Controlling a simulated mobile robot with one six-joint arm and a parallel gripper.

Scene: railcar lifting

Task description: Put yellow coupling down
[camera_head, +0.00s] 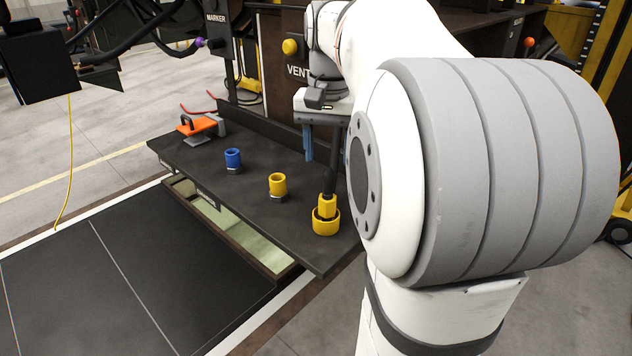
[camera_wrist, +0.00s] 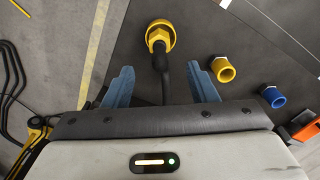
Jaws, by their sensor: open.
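The yellow coupling (camera_head: 326,215) stands on the dark shelf near its right end, with a black hose rising from its top. In the wrist view the yellow coupling (camera_wrist: 160,37) lies ahead of my gripper, beyond the fingertips. My gripper (camera_wrist: 162,78) is open, with its two blue fingers apart on either side of the black hose (camera_wrist: 163,85). The fingers do not appear to touch the hose. In the head view my gripper (camera_head: 309,142) is above and behind the coupling, partly hidden by my arm.
A smaller yellow fitting (camera_head: 278,184) and a blue fitting (camera_head: 233,158) stand on the shelf (camera_head: 200,178) to the left. An orange-handled tool (camera_head: 197,124) lies at its far left end. An open drawer (camera_head: 240,238) sits below the shelf. A panel marked VENT rises behind.

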